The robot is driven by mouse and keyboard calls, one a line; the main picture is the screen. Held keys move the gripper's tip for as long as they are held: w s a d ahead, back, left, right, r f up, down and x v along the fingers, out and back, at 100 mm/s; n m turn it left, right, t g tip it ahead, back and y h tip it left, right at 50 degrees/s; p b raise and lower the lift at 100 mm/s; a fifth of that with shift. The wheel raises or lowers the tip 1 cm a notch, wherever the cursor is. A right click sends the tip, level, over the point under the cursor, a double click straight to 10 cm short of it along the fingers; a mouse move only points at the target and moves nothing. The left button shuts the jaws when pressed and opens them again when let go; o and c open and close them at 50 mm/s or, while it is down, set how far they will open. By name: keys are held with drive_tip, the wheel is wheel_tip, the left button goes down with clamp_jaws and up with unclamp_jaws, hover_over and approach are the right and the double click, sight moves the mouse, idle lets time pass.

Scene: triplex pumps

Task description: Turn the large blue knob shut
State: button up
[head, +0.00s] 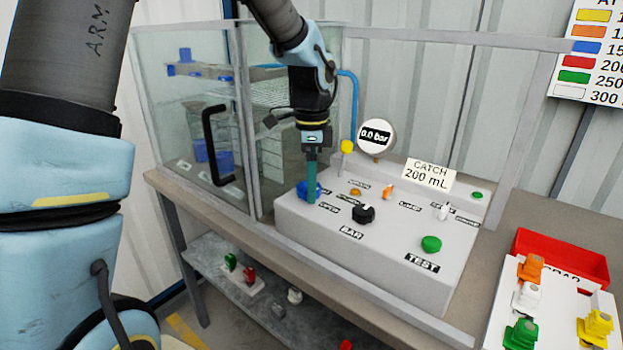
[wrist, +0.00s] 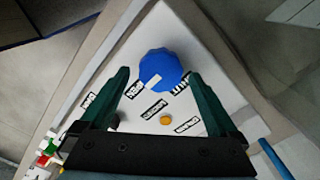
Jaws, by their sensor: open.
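The large blue knob (head: 301,190) sits at the left end of the white console (head: 390,245), partly hidden behind my gripper in the head view. In the wrist view the blue knob (wrist: 160,66) is round with a scalloped edge and a white pointer mark. My gripper (head: 311,198) points down over it with green fingers. In the wrist view my open gripper (wrist: 158,76) has one fingertip on either side of the knob's lower part. I cannot tell whether the fingers touch it.
A black knob (head: 363,213), a green button (head: 431,244) and an orange knob (head: 388,192) are on the console. A round gauge (head: 376,138) reads 0.0 bar. A glass cabinet (head: 190,130) stands behind left. A red bin (head: 562,258) is at the right.

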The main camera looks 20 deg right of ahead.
drive_tip(key=shift+f, duration=0.1)
drive_tip(key=c, duration=1.4)
drive_tip(key=shift+n, duration=0.3)
drive_tip(key=n, duration=0.3)
drive_tip(key=shift+w+n, duration=0.1)
drive_tip(key=shift+n, duration=0.3)
drive_tip(key=n, duration=0.4)
drive_tip(key=shift+w+n+p, duration=0.1)
drive_tip(key=shift+n+p, duration=0.2)
drive_tip(key=shift+p, duration=0.05)
drive_tip(key=n, duration=0.4)
drive_tip(key=shift+w, duration=0.1)
drive_tip(key=n+p, duration=0.1)
drive_tip(key=n, duration=0.3)
drive_tip(key=shift+a+n, duration=0.15)
drive_tip(key=shift+n, duration=0.45)
